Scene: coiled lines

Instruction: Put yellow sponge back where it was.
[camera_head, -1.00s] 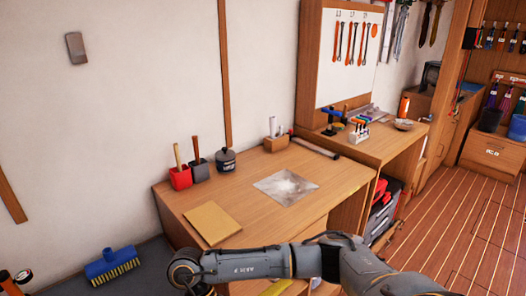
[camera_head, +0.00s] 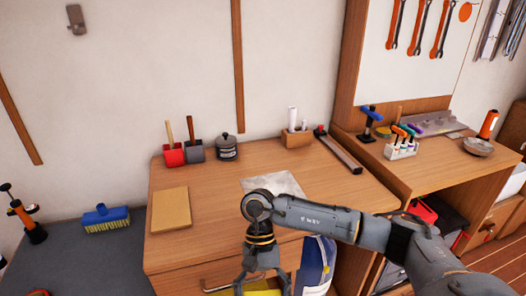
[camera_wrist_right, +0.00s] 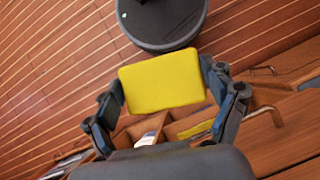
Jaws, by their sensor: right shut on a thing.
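The yellow sponge (camera_wrist_right: 163,82) is a flat block held between the two fingers of my right gripper (camera_wrist_right: 166,88) in the right wrist view. In the head view my right gripper (camera_head: 262,286) hangs in front of the wooden desk (camera_head: 225,215), and only a strip of the sponge (camera_head: 262,293) shows at the bottom edge. Below the sponge in the right wrist view are wooden compartments (camera_wrist_right: 178,128) with a white item and a small yellow piece in them. My left gripper is not in view.
On the desk lie a tan board (camera_head: 171,210) and a pale sheet (camera_head: 275,183), partly behind my arm. Red (camera_head: 174,155) and grey cups and a dark pot (camera_head: 226,147) stand at the back. A blue-and-white bag (camera_head: 316,262) is close right of my gripper.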

